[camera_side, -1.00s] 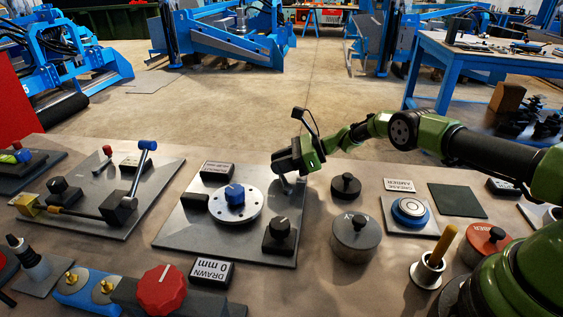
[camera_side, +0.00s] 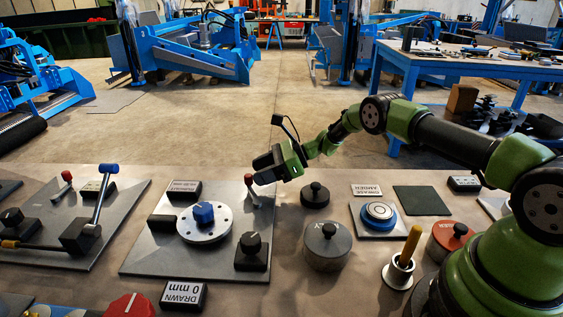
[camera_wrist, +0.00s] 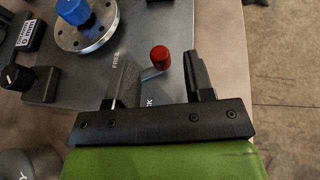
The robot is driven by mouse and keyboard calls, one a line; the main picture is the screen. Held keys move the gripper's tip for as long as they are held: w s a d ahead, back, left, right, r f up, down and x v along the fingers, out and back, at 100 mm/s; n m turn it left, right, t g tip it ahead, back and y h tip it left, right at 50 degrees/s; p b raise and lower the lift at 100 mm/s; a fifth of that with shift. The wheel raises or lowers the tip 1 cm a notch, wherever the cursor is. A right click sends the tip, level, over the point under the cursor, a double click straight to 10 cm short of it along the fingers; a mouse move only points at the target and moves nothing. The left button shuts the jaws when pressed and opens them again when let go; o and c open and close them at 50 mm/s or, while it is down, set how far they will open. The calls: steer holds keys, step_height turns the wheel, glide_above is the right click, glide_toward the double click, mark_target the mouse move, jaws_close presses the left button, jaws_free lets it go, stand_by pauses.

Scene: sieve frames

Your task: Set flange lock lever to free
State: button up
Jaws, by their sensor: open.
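The flange lock lever has a red ball knob (camera_wrist: 160,56) on a short grey shaft at the edge of a grey plate (camera_wrist: 110,75). The word FREE is left of the knob in the wrist view, and a partly hidden word ending in CK is below it. The knob leans up and right there, not clearly at either word. In the side view the lever (camera_side: 254,200) stands at the plate's right edge. My gripper (camera_wrist: 163,72) is open, with one finger on each side of the knob in the wrist view. Contact cannot be told.
A blue-knobbed flange disc (camera_side: 204,228) and a black rotary knob (camera_side: 251,248) share the plate. A black round knob (camera_side: 315,195) and a grey canister (camera_side: 327,245) stand to its right.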

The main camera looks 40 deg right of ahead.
steer(key=v, duration=0.6)
steer(key=shift+s+d, duration=0.1)
